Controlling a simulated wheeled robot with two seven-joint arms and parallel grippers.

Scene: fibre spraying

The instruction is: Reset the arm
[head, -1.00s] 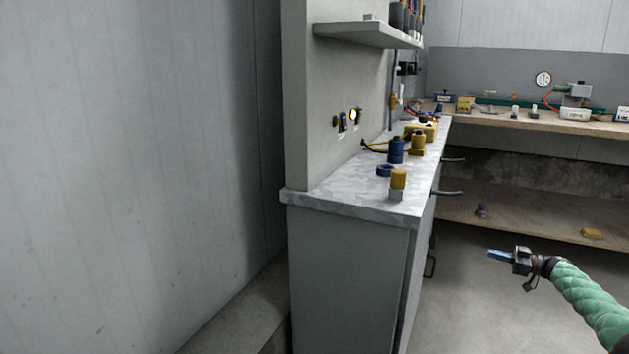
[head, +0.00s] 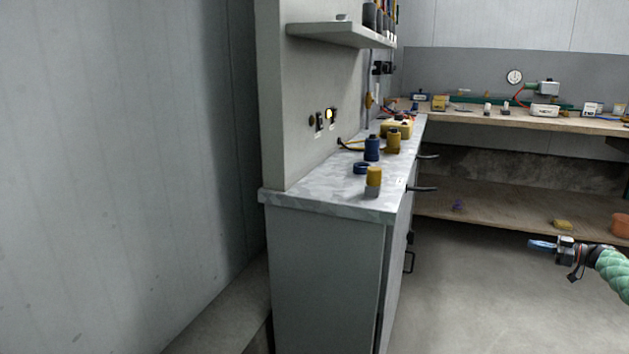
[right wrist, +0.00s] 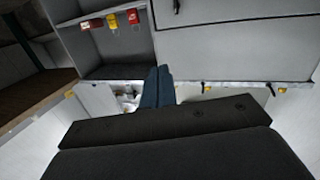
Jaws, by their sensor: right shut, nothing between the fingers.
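My right gripper (head: 543,244) is at the right of the head view, at the end of my green-sleeved arm. It hangs in free air over the grey floor, to the right of the grey cabinet (head: 325,275). In the right wrist view its blue fingers (right wrist: 157,88) lie together, shut with nothing between them. My left gripper is not in view.
The cabinet's marbled top (head: 325,197) holds a yellow-and-grey item (head: 374,181), a blue ring (head: 361,168) and a blue bottle (head: 372,148). A wooden workbench (head: 480,118) runs along the back. An orange bucket (head: 621,225) sits on its lower shelf. The floor (head: 470,300) is clear.

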